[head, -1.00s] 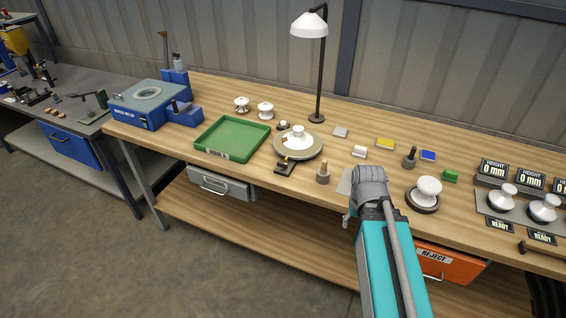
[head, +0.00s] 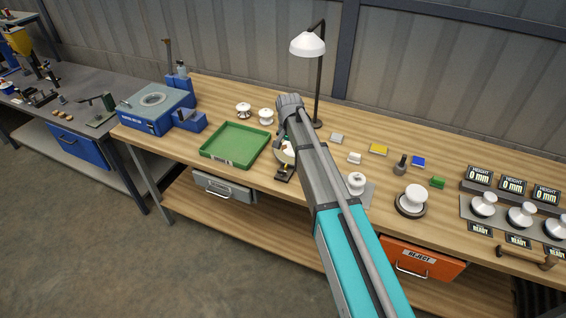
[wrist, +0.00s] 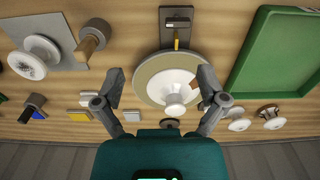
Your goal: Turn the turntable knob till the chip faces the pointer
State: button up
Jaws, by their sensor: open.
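In the wrist view the round turntable (wrist: 147,73) carries a white insulator with a raised white knob (wrist: 174,108). A brown patch, seemingly the chip (wrist: 195,89), shows on the insulator's right side, close to the right finger. The brass pointer (wrist: 177,38) stands on a dark base at the turntable's upper edge, away from the brown patch. My gripper (wrist: 160,76) is open and empty, its fingers on either side of the turntable; I cannot tell whether they touch it. In the head view my arm hides most of the turntable (head: 285,154); the pointer's base (head: 285,172) shows in front.
A green tray (head: 236,145) lies left of the turntable, with two white insulators (head: 265,116) behind it. A lamp (head: 319,75) stands behind. A wooden-topped peg (wrist: 92,37) and another insulator (wrist: 37,57) stand to the left in the wrist view.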

aim_at(282, 171)
jog(key=shift+w+a+r, duration=0.25)
jog(key=shift+w+a, duration=0.2)
jog(key=shift+a, duration=0.2)
jog(key=shift+w+a+r, duration=0.25)
jog(key=shift+w+a, duration=0.2)
jog(key=shift+a, duration=0.15)
jog(key=shift+f, duration=0.2)
notch_tip(282, 171, down, 13)
jog(key=b, duration=1.3)
jog(key=shift+f, duration=0.2)
jog(key=c, duration=1.2)
jog(key=shift+o, duration=0.2)
